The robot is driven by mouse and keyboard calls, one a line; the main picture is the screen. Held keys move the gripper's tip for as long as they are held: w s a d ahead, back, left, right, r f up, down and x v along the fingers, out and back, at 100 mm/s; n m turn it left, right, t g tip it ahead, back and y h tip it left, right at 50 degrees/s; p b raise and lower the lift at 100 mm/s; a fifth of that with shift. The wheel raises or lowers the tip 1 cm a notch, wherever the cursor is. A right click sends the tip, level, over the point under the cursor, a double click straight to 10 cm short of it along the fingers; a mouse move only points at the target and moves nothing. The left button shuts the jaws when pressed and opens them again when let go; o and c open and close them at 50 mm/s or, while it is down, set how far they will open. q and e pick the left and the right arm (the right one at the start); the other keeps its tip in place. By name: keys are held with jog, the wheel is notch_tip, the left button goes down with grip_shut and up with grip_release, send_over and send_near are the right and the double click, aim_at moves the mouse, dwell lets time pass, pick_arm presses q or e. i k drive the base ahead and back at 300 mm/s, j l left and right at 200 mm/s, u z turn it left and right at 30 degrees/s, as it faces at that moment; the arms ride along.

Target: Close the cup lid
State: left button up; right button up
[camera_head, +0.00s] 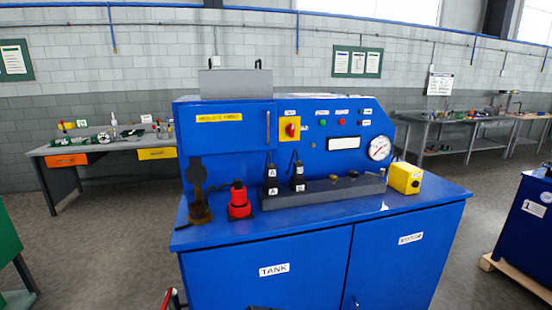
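A small dark brown cup (200,213) stands at the left front of the blue bench top. Its dark round lid (196,173) stands upright above the cup's back side, so the cup is open. Neither of my grippers can be made out in the head view, and nothing is seen touching the cup or lid.
A red device (239,202) stands just right of the cup. Black blocks (271,181), a long dark grey bar (322,193) and a yellow box (405,178) are farther right. The blue cabinet wall (225,140) rises behind. The bench's front strip is clear.

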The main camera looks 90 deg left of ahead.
aim_at(196, 174)
jog(key=j+u, duration=0.1)
jog(key=u, duration=3.1)
